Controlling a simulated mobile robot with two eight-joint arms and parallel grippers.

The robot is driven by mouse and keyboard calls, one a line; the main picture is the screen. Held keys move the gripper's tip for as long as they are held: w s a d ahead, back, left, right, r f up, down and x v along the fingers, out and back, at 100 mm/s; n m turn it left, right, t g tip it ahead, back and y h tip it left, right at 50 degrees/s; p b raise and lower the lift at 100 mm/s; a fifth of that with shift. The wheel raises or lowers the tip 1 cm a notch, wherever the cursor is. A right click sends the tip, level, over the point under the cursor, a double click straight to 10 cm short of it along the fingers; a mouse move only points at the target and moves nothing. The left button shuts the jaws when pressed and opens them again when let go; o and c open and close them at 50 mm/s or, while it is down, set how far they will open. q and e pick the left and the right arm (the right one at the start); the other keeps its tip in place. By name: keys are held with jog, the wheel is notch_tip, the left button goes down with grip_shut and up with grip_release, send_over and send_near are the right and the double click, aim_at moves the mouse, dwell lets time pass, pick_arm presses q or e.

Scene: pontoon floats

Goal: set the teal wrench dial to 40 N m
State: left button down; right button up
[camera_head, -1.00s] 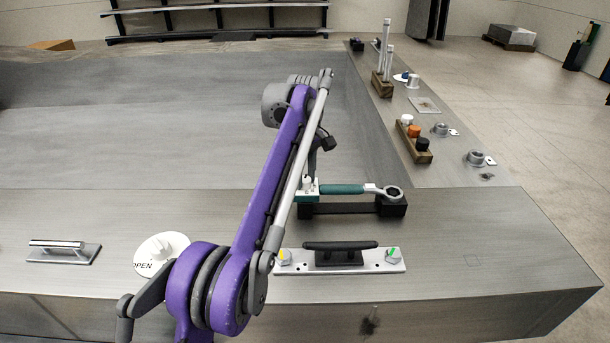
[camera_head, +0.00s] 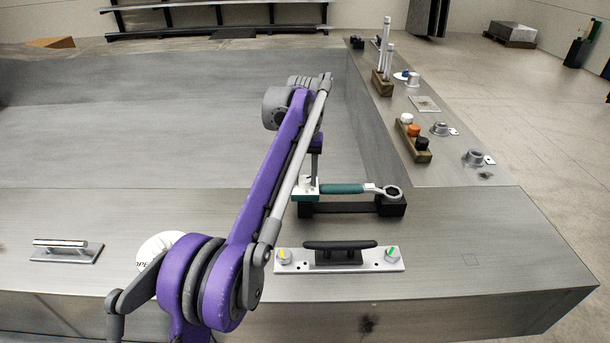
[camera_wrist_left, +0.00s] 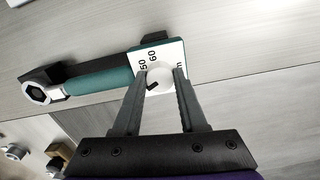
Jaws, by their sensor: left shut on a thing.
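The teal wrench (camera_head: 345,189) lies across a black stand (camera_head: 391,208), its ring end to the right. Its white dial plate (camera_wrist_left: 172,53) carries black numbers; a 60 can be read, and others are partly covered. The round white dial knob (camera_wrist_left: 160,79) has a black mark. My left gripper (camera_wrist_left: 164,76) has one finger on each side of the knob and is shut on it. In the head view my left arm partly hides the dial end of the wrench. My right gripper is not in view.
A black-handled cleat plate (camera_head: 340,259) with two marked bolts lies in front of the wrench. A white OPEN disc (camera_head: 160,247) and a metal handle (camera_head: 66,250) are to the left. A wooden block with coloured caps (camera_head: 413,141) stands on the right deck.

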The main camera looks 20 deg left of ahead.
pick_arm(q)
jog(key=m, duration=0.5)
dwell(0.5)
jog(key=shift+c, duration=2.2)
grip_release()
jog(key=shift+r, duration=0.1)
